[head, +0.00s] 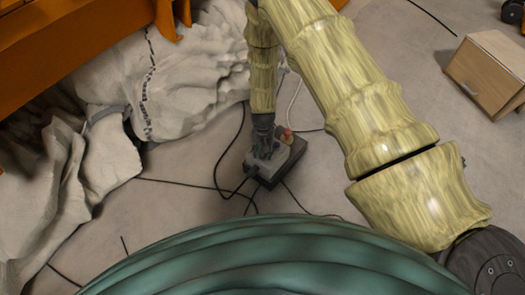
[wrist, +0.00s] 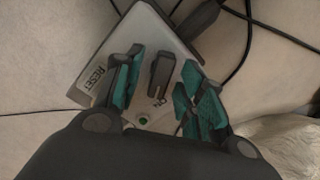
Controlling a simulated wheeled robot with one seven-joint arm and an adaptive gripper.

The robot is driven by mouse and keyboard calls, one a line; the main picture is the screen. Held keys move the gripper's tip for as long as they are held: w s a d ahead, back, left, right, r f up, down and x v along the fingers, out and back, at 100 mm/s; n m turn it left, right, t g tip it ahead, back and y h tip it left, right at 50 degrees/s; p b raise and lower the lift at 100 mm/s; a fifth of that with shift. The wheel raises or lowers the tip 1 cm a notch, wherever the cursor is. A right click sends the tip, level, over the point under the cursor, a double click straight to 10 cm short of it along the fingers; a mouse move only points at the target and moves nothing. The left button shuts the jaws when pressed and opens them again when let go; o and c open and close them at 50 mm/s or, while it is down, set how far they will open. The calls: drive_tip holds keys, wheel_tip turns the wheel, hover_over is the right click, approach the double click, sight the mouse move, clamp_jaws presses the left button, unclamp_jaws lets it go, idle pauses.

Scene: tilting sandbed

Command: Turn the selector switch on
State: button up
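The control box (head: 280,163) sits on the floor, grey on top with dark sides and a red-orange knob (head: 287,135). In the wrist view the box's grey face (wrist: 105,62) shows the labels RESET and ON and a small green dot (wrist: 143,120). The dark selector switch (wrist: 160,72) stands up from this face, above the ON label. My gripper (wrist: 160,85) is open over the face, with teal-padded fingers on either side of the switch and a gap on both sides. In the head view my gripper (head: 264,150) comes down over the box and hides part of it.
Black cables (head: 225,190) run over the floor around the box. Crumpled whitish sheeting (head: 200,80) lies at the left beside an orange structure (head: 80,30). A wooden cabinet (head: 490,72) stands at upper right. Open floor (head: 180,205) lies left of the box.

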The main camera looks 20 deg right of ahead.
wheel_tip(320, 180, up, 12)
idle(0.9)
idle(0.4)
drive_tip(key=s+d+f+n, duration=0.15)
drive_tip(key=s+f, duration=0.25)
drive_tip(key=s, duration=0.4)
drive_tip(key=s+d+f+n, duration=0.15)
drive_tip(key=s+f, duration=0.25)
drive_tip(key=s, duration=0.4)
drive_tip(key=s+n, duration=0.2)
drive_tip(key=s, duration=1.9)
wheel_tip(320, 180, up, 30)
drive_tip(key=p, duration=3)
drive_tip(key=shift+w+r, duration=0.2)
drive_tip(key=shift+w, duration=0.05)
